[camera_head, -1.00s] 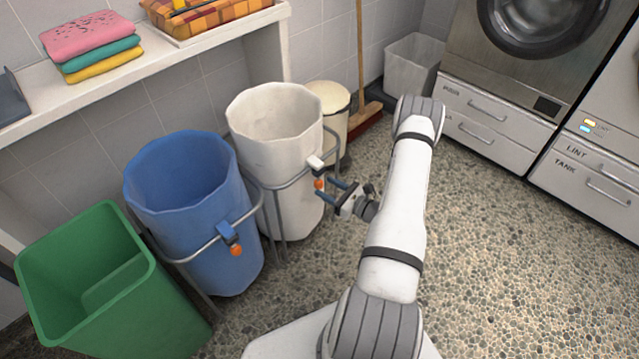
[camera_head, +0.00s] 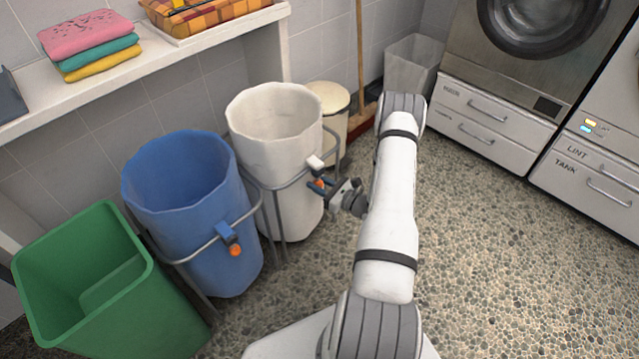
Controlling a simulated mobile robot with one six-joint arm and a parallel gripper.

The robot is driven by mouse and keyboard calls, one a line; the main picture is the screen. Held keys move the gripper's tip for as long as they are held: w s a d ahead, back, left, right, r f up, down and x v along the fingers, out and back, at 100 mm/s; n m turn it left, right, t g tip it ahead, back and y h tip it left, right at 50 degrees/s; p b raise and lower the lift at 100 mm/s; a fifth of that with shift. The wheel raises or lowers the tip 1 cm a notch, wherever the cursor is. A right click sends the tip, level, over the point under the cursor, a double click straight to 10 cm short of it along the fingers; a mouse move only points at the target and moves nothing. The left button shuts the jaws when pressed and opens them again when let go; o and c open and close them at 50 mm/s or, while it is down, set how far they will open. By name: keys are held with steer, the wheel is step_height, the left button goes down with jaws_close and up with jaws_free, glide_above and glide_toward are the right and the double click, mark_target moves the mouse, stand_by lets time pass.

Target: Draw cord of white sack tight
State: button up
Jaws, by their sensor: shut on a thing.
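The white sack (camera_head: 288,150) hangs open-mouthed in a grey metal frame, left of my arm. On its front right side is a white cord lock (camera_head: 315,163) with an orange bead (camera_head: 318,183) just below it. The fingers partly hide the bead. The sack's mouth is wide and round.
A blue sack (camera_head: 190,230) with its own orange bead stands left of the white one, and a green bin (camera_head: 140,310) is farther left. A cream bin (camera_head: 333,105) and a broom (camera_head: 361,60) stand behind. Speckled floor at right is clear.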

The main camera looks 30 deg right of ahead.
mark_target(309, 196)
jaws_close()
step_height(309, 196, down, 10)
steer(key=b, duration=0.6)
steer(key=shift+r, duration=0.3)
steer(key=o, duration=0.7)
jaws_free()
